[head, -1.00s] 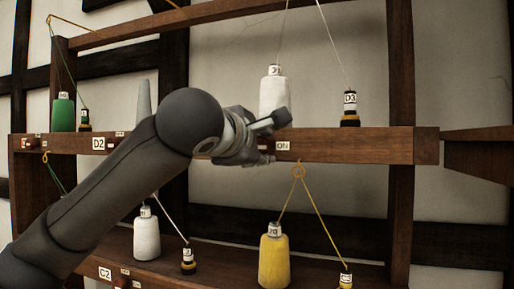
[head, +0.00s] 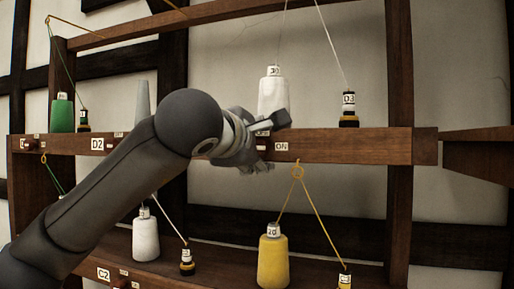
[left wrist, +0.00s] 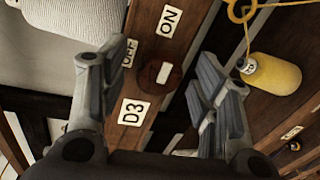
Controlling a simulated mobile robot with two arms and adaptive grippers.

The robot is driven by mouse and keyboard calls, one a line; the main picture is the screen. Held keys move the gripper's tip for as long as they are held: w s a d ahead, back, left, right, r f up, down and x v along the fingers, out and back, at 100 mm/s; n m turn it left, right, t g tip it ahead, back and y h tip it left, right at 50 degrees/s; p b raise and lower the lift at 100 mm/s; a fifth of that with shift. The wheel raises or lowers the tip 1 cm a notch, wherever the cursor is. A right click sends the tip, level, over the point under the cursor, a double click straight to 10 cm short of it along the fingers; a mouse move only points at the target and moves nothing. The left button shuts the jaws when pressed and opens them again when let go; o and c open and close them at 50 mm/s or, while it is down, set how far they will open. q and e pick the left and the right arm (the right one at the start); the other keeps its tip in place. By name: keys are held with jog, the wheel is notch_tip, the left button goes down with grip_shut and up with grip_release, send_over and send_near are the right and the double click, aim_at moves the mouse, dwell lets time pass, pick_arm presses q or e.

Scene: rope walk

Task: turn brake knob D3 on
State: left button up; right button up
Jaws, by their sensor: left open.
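Brake knob D3 is a round dark-brown knob (left wrist: 172,84) with a white mark, on the front of a wooden beam. In the left wrist view the D3 label (left wrist: 133,112) is below it, and the OFF label (left wrist: 130,52) and ON label (left wrist: 169,20) are above it. The white mark sits on the knob's upper part; I cannot tell surely which label it points to. My left gripper (left wrist: 160,74) is open, one finger on either side of the knob, with visible gaps. In the head view the left gripper (head: 264,141) partly covers the knob, beside the ON label (head: 281,146). My right gripper is not in view.
Another beam knob label, D2 (head: 97,144), is further left.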

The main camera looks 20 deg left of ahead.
pick_arm(q)
jog(key=s+r, duration=0.1)
jog(key=s, duration=1.1)
jog(key=shift+a+r, duration=0.15)
jog(key=shift+r, duration=0.15)
jog(key=shift+w, duration=0.1)
